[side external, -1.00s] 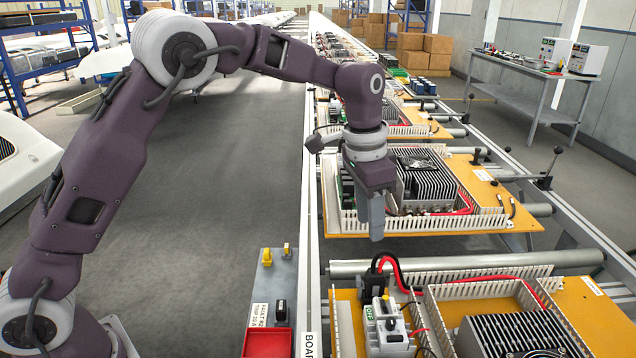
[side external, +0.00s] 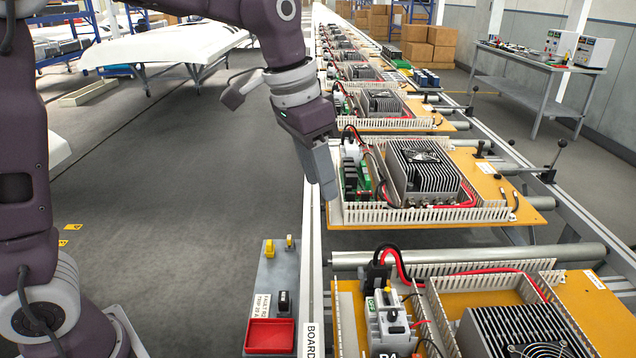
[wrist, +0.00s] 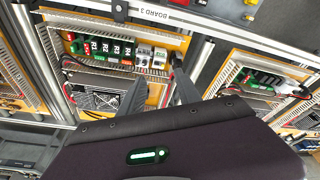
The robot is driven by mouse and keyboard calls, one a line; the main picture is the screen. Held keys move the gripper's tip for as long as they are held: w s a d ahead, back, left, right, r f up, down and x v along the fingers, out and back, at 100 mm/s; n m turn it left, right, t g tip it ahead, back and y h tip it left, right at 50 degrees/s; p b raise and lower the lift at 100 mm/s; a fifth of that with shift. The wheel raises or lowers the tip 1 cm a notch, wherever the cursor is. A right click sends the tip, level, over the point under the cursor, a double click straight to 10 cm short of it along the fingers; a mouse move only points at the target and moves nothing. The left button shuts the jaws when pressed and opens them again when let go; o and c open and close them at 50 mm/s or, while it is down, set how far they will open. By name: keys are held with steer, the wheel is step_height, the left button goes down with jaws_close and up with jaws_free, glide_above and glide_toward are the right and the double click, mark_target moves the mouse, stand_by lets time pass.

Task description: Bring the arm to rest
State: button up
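My gripper (side external: 327,186) hangs over the near left edge of the second board in the side view, tilted with its fingers pointing down and slightly right. In the wrist view my gripper (wrist: 160,74) shows two dark fingers spread apart with nothing between them. The nearest board (side external: 590,310), orange with white slotted ducts, lies at the bottom right of the side view, clear of my gripper. A grey breaker-like block (side external: 388,318) with black and red wires sits on it.
The second board (side external: 440,222) carries a black finned heatsink (side external: 430,172). A grey side panel (side external: 272,300) holds a red tray (side external: 270,336) and yellow parts. More boards run back along the conveyor. The grey floor (side external: 180,190) to the left is open.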

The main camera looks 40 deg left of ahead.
steer(key=s+a+n+t, duration=0.1)
steer(key=s+a+n, duration=0.1)
steer(key=s, duration=0.9)
steer(key=s+a+f+n+t+y, duration=0.1)
steer(key=s+a+t, duration=0.1)
steer(key=s, duration=1)
steer(key=shift+a+n, duration=0.4)
steer(key=shift+a, duration=0.1)
